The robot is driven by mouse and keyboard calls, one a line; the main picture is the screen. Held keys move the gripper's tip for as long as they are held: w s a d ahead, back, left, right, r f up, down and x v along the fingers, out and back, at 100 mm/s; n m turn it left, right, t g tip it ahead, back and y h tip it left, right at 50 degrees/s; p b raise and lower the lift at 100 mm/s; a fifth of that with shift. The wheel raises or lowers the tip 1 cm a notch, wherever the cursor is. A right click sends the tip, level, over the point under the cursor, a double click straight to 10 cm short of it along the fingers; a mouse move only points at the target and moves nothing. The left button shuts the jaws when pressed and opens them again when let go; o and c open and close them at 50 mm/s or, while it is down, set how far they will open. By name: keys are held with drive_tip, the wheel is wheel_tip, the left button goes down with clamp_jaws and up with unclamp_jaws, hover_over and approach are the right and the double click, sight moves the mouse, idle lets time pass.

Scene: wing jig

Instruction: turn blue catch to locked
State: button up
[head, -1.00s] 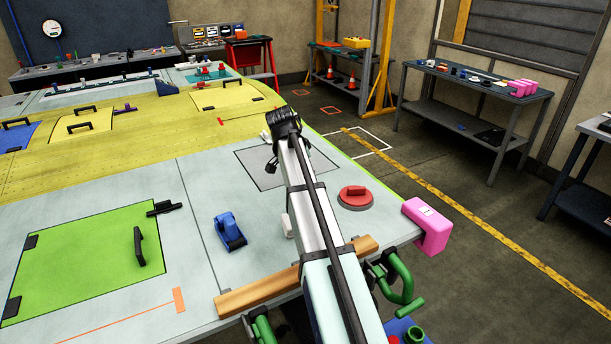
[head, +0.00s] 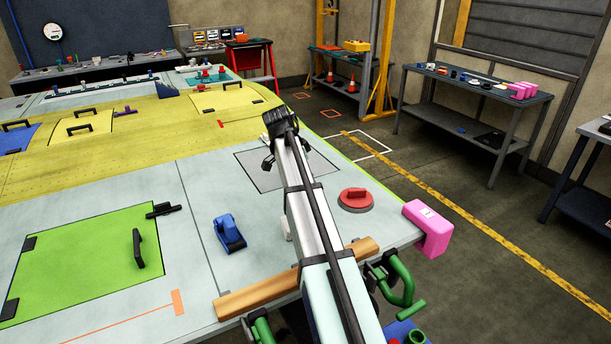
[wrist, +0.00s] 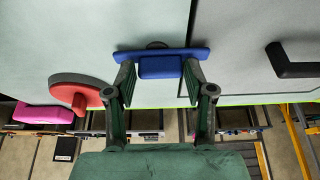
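The blue catch (wrist: 160,66) shows in the wrist view as a wide flat bar with a raised block in its middle and a dark round part behind it. It lies close to the edge of a grey panel (wrist: 245,75). My gripper (wrist: 160,78) is open, with one finger on each side of the raised block. The fingertips are very near the block, and I cannot tell whether they touch it. In the head view my arm hides the catch and the gripper.
A red knob on a round base (head: 355,199) and a pink block (head: 428,228) lie right of my arm. A blue clamp-like part (head: 229,233) lies left of it. A black handle (wrist: 290,65) stands on the grey panel. A wooden strip (head: 255,296) runs along the near edge.

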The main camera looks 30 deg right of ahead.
drive_tip(key=shift+o, duration=0.4)
drive_tip(key=shift+a+r, duration=0.15)
drive_tip(key=shift+r, duration=0.35)
drive_tip(key=v, duration=1.1)
